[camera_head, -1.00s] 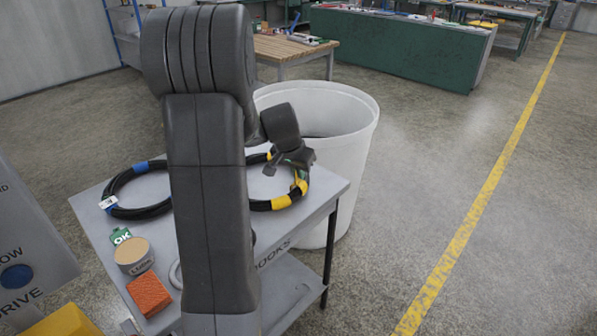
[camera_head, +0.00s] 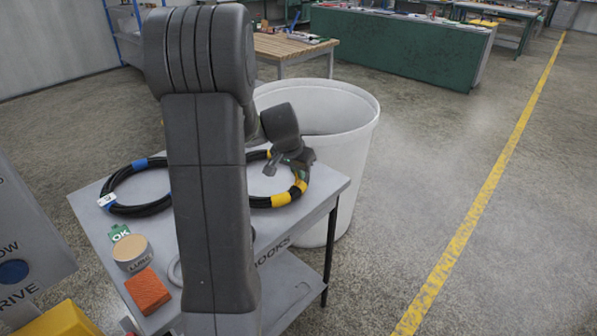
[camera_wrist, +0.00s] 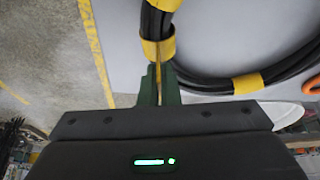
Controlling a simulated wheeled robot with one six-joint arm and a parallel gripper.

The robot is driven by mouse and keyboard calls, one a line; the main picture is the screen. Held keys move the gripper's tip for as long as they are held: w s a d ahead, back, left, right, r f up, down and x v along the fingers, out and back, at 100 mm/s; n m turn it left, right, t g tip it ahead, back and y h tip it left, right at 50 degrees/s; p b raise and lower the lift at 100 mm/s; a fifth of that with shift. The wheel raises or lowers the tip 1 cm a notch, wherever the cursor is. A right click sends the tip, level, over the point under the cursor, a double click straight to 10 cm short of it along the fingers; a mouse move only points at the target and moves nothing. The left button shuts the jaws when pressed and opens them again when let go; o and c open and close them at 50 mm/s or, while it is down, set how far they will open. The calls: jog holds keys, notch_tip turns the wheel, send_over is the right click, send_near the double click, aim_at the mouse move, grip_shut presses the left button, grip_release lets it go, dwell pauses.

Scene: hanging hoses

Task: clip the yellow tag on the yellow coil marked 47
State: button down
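The yellow coil, a black hose ring with yellow bands (camera_head: 281,199), lies on the grey cart top, partly hidden by my arm. It also shows in the wrist view (camera_wrist: 205,84); I cannot read the number 47. My gripper (camera_head: 299,164) is at the coil's right side. In the wrist view its green fingers (camera_wrist: 159,86) are close together on a thin yellow strip, which looks like the yellow tag (camera_wrist: 158,75) seen edge-on. The tag's far end is at a yellow band on the hose; I cannot tell whether it is clipped around it.
A second black coil with blue bands (camera_head: 140,164) and a white label lies at left on the cart (camera_head: 95,220). A green OK card (camera_head: 119,232), a round tin (camera_head: 132,252) and an orange block (camera_head: 148,291) lie in front. A large white bin (camera_head: 350,140) stands behind the cart.

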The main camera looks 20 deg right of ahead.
jog(key=c, duration=1.6)
grip_release()
jog(key=v, duration=1.3)
jog(key=shift+r+p, duration=0.4)
jog(key=x, duration=1.3)
jog(key=shift+f+b, duration=0.4)
jog(key=shift+f, duration=0.05)
jog(key=shift+r+p, duration=0.3)
jog(key=shift+r, duration=0.05)
jog(key=shift+a, duration=0.1)
